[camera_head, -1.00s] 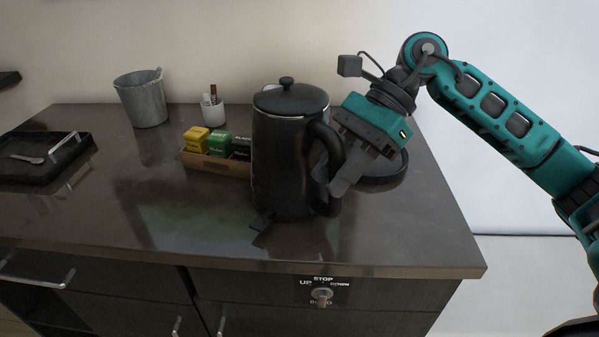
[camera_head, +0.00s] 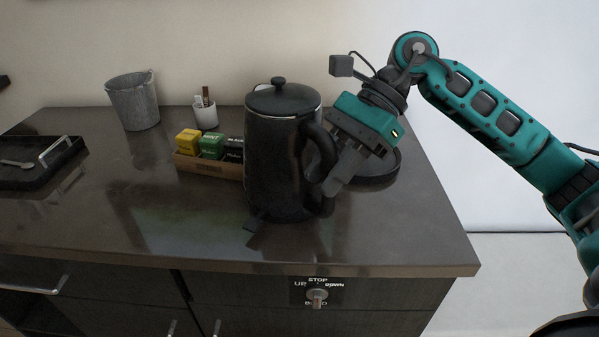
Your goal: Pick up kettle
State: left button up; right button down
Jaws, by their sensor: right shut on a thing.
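The black kettle (camera_head: 275,155) with a domed, knobbed lid stands upright near the front middle of the vanity top. I cannot tell whether its bottom is slightly off the surface. Its handle (camera_head: 325,150) faces right. My right gripper (camera_head: 331,186) reaches in from the right and is shut on the handle, with its fingers hiding part of it. My left gripper is not in view.
A dark round tray (camera_head: 380,172) lies behind my right gripper. A tea box (camera_head: 205,165) stands left of the kettle, with a white cup (camera_head: 205,117) and grey bucket (camera_head: 134,102) behind. A black tray (camera_head: 30,178) is at far left. The counter's front left is clear.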

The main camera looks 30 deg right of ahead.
jog(key=shift+r, duration=0.35)
